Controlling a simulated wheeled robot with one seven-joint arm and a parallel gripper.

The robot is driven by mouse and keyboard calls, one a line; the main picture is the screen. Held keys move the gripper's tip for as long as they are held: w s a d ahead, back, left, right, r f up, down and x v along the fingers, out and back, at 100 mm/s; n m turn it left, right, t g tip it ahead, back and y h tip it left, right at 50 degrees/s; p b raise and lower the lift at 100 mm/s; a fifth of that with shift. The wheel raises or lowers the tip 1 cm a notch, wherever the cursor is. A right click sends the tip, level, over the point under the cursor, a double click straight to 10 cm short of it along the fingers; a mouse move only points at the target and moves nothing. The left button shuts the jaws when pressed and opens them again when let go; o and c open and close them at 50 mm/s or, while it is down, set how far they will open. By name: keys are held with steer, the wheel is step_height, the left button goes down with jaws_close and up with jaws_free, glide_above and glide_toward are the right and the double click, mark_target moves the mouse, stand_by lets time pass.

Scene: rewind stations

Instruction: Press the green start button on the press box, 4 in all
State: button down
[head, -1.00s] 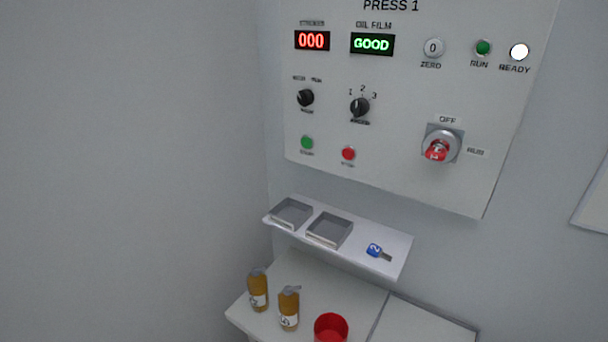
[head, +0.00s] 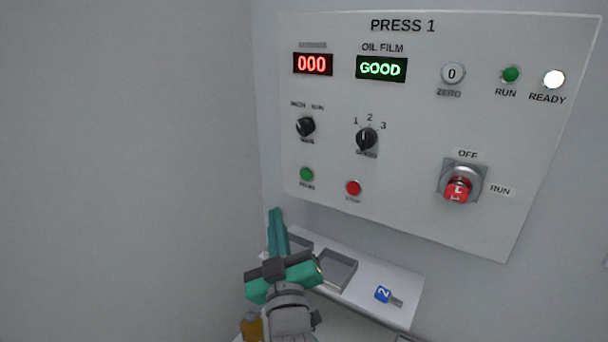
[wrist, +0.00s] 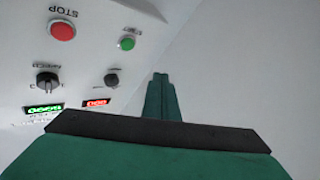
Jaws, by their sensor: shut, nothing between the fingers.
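The press box (head: 420,225) is a pale panel on the wall marked PRESS 1. Its green start button (head: 306,174) is at the lower left, left of the red stop button (head: 353,188). The strokes display (head: 313,64) reads 000. The oil film display (head: 381,68) reads GOOD. My gripper (head: 275,212) is shut and empty, below and left of the green button and apart from it in the head view. In the wrist view the shut fingers (wrist: 160,78) point up, right of and below the green button (wrist: 127,43). The wrist picture shows the panel upside down.
Below the panel a shelf (head: 408,310) holds grey trays (head: 340,270) and a blue-tagged key (head: 384,295). An amber bottle (head: 251,327) is partly hidden by my arm. The wall at left is bare.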

mark_target(306, 175)
steer(key=shift+w+d+r, duration=0.55)
steer(key=shift+w+d, duration=0.25)
steer(key=shift+w, duration=0.6)
steer(key=shift+w+d+r, duration=0.6)
steer(key=shift+w+d, duration=0.2)
steer(key=shift+w, duration=0.6)
steer(key=shift+w+d+r, duration=0.55)
steer(key=shift+w+d, duration=0.25)
steer(key=shift+w, duration=0.6)
steer(key=shift+d, duration=0.1)
steer(key=shift+s+a+n, duration=0.15)
steer(key=shift+a+n, duration=0.05)
steer(key=shift+n, duration=0.1)
steer(key=shift+d, duration=0.2)
